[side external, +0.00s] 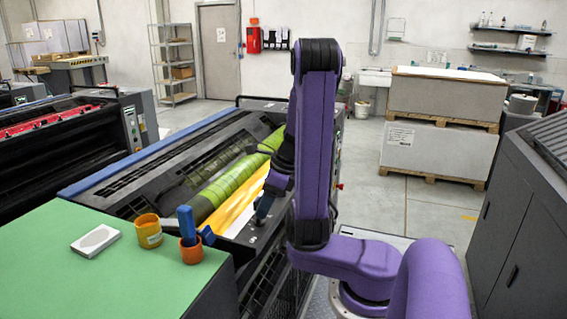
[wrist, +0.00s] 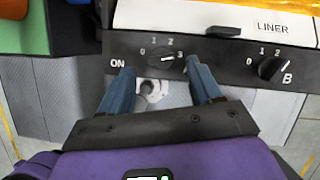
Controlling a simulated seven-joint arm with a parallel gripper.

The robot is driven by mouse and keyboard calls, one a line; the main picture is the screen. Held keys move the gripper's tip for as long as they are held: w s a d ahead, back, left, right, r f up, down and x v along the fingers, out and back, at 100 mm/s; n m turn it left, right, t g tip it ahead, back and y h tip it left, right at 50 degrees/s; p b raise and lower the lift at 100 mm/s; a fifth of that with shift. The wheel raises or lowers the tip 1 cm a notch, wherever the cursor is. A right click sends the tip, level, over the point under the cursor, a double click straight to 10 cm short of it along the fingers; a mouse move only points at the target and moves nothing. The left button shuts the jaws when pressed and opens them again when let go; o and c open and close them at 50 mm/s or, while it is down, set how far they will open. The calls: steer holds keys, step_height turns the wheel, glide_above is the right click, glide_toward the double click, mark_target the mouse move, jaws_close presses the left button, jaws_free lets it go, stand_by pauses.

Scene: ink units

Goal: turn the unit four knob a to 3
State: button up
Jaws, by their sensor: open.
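In the wrist view a black round knob (wrist: 164,62) sits on the dark panel (wrist: 225,48), with the numbers 0, 1 and 2 around its upper side. It appears to be knob a, but its letter is not readable. A light mark on its right side is too small to read surely as pointer or number. My gripper (wrist: 160,70) is open, with one blue finger on each side of this knob; I cannot tell whether they touch it. In the side external view my gripper (side external: 262,206) is low at the printing unit's near end, and the knob is hidden.
A second knob (wrist: 273,68), marked B, is to the right. A black handle (wrist: 223,32) and a white LINER plate (wrist: 270,22) lie beyond. A green table (side external: 100,250) with an orange pot (side external: 191,252) and a yellow pot (side external: 148,235) stands at left.

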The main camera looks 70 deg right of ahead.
steer(key=v, duration=1.4)
steer(key=w+a+f+n+g+y, duration=0.1)
steer(key=w+a+f+n+g, duration=0.15)
steer(key=a+n, duration=0.6)
steer(key=w+a+f+n+g, duration=0.2)
steer(key=w+a+f+n, duration=0.1)
steer(key=n, duration=1.1)
steer(key=s+a+f+n+h, duration=0.1)
steer(key=s+a+n, duration=0.4)
steer(key=n, duration=0.6)
steer(key=s+a+f+n, duration=0.3)
steer(key=s+a+n, duration=0.2)
steer(key=s+n, duration=0.3)
steer(key=n, duration=0.4)
steer(key=shift+a+f+h, duration=0.25)
steer(key=shift+f+h, duration=0.15)
